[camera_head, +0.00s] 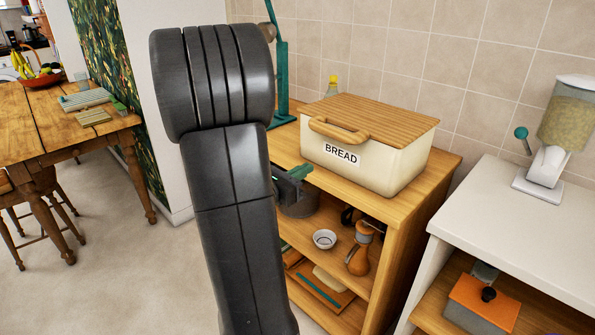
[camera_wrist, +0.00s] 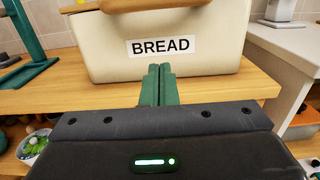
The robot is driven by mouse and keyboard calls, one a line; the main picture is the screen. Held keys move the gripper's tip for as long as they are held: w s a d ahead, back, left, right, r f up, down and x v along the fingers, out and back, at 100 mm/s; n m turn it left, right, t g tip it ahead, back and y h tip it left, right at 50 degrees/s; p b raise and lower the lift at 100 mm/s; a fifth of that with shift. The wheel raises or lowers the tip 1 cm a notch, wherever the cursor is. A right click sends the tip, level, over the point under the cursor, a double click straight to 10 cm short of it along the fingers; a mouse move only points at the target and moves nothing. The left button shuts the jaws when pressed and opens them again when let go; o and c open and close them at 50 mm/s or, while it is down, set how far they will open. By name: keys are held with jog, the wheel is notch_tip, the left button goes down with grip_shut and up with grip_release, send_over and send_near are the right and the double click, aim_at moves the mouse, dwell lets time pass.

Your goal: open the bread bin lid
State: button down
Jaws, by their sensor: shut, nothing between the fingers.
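The cream bread bin (camera_head: 362,163) with a BREAD label stands on top of the wooden cupboard. Its slatted wooden lid (camera_head: 385,113) is closed, with a curved wooden handle (camera_head: 338,130) at the front edge. In the wrist view the bin's front (camera_wrist: 205,52) fills the upper part, and only part of the handle (camera_wrist: 120,5) shows at the top. My gripper (camera_head: 304,172) is just in front of the bin and below the handle. Its green fingers (camera_wrist: 160,72) are together, empty, and point at the front wall just under the label. I cannot tell if they touch it.
The wooden cupboard (camera_head: 437,168) has open shelves holding a pot, a white bowl (camera_head: 325,239) and a wooden grinder (camera_head: 359,258). A white cupboard (camera_head: 520,235) with a dispenser (camera_head: 560,125) is at right.

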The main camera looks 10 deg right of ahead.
jog(key=w+d+r+p, duration=0.2)
jog(key=w+d+r, duration=0.2)
jog(key=d, duration=0.1)
jog(key=shift+d, duration=0.25)
jog(key=shift+w+r, duration=0.1)
jog(key=shift+r, duration=0.05)
